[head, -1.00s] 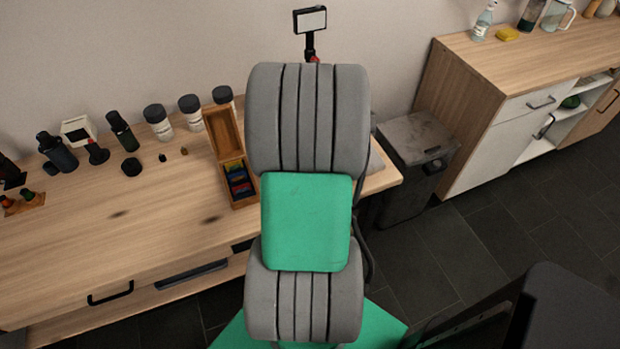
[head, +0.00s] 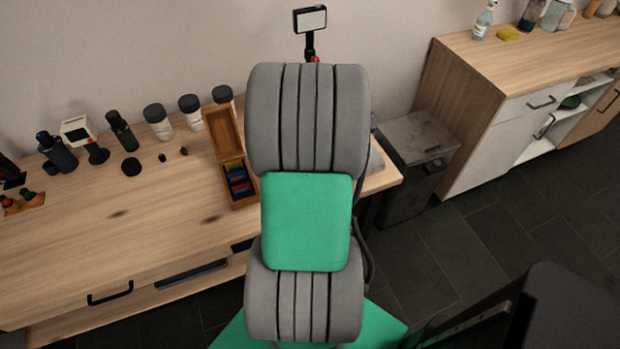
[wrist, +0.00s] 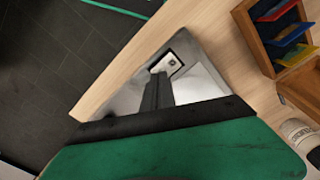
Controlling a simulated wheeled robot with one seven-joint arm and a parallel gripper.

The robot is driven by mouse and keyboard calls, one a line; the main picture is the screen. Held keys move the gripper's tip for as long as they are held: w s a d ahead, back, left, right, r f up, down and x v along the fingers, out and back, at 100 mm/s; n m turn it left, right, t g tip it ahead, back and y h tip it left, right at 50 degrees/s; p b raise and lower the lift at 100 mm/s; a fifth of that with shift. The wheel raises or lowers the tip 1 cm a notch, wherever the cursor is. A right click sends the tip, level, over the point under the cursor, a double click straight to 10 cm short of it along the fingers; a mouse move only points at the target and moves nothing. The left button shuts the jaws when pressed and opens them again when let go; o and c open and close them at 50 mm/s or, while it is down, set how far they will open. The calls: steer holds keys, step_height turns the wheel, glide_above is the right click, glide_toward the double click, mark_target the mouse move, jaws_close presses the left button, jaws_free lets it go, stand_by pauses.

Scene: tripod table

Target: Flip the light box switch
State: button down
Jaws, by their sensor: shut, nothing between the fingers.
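A grey metallic plate or box top (wrist: 204,80) lies on the wooden table in the wrist view, close to the table edge. On it is a small white rectangular piece with a dark surround (wrist: 174,65), which looks like the switch; its position is too small to tell. My gripper (wrist: 158,80) points down over the plate, its dark fingers together and empty. The fingertips overlap the near side of the white piece; whether they touch it I cannot tell.
An open wooden box (head: 226,135) with coloured pieces stands left of my arm; jars (head: 158,122) and dark bottles (head: 122,131) line the back. A small panel on a stand (head: 310,20) rises behind. A dark bin (head: 415,165) stands right of the table (head: 130,240).

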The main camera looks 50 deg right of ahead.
steer(key=shift+f+b, duration=0.5)
steer(key=shift+f, duration=0.4)
steer(key=shift+r, duration=0.15)
steer(key=shift+r+p, duration=2.7)
steer(key=shift+r, duration=0.7)
